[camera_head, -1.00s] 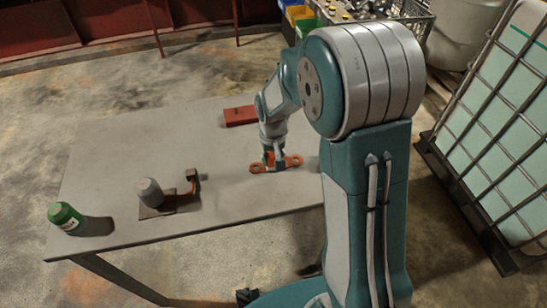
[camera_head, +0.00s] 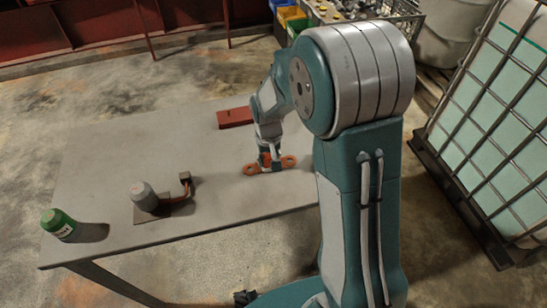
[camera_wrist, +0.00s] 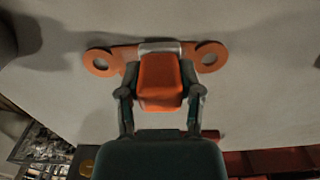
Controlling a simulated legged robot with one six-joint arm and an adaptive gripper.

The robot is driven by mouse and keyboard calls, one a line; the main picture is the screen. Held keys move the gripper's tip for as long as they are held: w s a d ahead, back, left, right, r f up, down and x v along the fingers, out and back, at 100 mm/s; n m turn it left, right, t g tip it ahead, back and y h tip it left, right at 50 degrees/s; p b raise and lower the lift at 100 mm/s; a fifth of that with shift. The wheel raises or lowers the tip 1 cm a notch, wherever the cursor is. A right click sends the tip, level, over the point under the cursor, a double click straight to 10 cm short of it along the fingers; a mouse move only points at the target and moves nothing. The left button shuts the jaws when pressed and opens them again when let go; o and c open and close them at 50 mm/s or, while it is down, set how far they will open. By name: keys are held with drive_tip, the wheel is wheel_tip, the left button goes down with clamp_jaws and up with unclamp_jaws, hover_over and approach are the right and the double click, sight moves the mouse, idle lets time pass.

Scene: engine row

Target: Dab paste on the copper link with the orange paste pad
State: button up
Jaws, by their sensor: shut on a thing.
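The copper link (camera_wrist: 122,54), an orange-brown flat bar with a ring at each end, lies on the grey table. In the head view the link (camera_head: 279,166) is near the table's right side. My gripper (camera_wrist: 160,97) is shut on the orange paste pad (camera_wrist: 161,74), a small orange block between its fingers. In the head view my gripper (camera_head: 268,158) is low over the middle of the link. The pad overlaps the link's middle in the wrist view and hides part of it. I cannot tell whether the pad touches the link.
The table (camera_head: 125,150) has a red block (camera_head: 235,117) at its back. A grey-capped part with a bent copper pipe (camera_head: 184,187) stands on a plate at left. A green-topped can (camera_head: 58,223) stands at the left corner. A caged white tank (camera_head: 495,130) is at right.

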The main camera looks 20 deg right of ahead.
drive_tip(key=shift+s+a+f, duration=0.1)
drive_tip(key=shift+a+f, duration=0.05)
drive_tip(key=shift+a, duration=0.3)
drive_tip(key=shift+d, duration=1.6)
drive_tip(key=shift+a+r, duration=0.15)
drive_tip(key=shift+a, duration=0.7)
drive_tip(key=shift+a+r, duration=0.1)
drive_tip(key=shift+a, duration=0.7)
drive_tip(key=shift+d+f, duration=0.1)
drive_tip(key=shift+d, duration=1.55)
drive_tip(key=shift+a+f, duration=0.15)
drive_tip(key=shift+a, duration=1.5)
drive_tip(key=shift+d, duration=1.65)
drive_tip(key=shift+a+r, duration=0.2)
drive_tip(key=shift+a, duration=1.45)
drive_tip(key=shift+d, duration=1.65)
